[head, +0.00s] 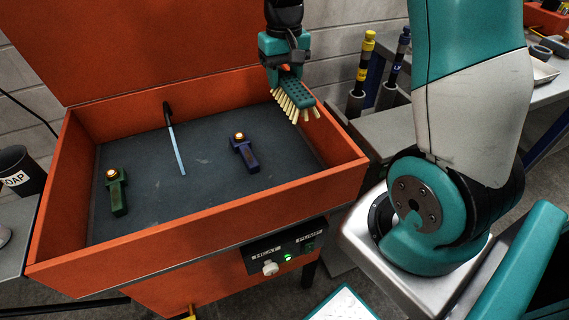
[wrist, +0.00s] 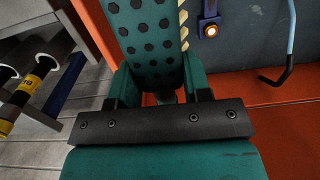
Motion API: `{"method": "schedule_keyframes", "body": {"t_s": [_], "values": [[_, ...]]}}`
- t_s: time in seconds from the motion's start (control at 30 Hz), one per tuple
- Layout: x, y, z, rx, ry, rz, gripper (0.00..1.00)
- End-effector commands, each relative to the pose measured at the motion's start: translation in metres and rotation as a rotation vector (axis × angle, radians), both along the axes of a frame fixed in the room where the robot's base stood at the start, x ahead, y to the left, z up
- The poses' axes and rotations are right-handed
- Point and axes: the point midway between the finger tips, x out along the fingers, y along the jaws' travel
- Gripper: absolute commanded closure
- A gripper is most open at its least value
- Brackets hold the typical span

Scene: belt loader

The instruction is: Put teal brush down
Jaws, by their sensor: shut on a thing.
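The teal brush (head: 294,95) has a dotted teal back and pale yellow bristles that point down. My gripper (head: 286,62) is shut on it and holds it in the air above the right rear part of the orange parts washer (head: 203,216). In the wrist view the brush (wrist: 152,40) rises from between the jaws of my gripper (wrist: 160,97), with its bristles on the right side.
In the washer's grey basin lie a green tool (head: 118,195), a blue-handled hooked tool (head: 176,150) and a purple tool (head: 246,157). A side table (head: 388,133) with yellow-banded and dark cylinders stands right. Bare basin floor lies between the tools. A soap cup (head: 18,172) stands left.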

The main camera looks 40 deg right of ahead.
Motion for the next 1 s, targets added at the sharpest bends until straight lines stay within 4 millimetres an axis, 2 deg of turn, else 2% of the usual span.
{"method": "schedule_keyframes", "body": {"t_s": [0.17,0.6,0.7,0.87,1.0], "values": [[-0.002,-0.003,-0.016,0.002,0.008,-0.011,0.75],[-0.003,-0.004,-0.134,0.002,0.008,-0.012,0.75],[-0.002,-0.004,-0.150,0.001,0.004,-0.012,0.75],[-0.002,-0.004,-0.163,0.000,0.003,-0.012,0.75],[-0.003,-0.004,-0.184,0.001,0.006,-0.012,0.75]]}}
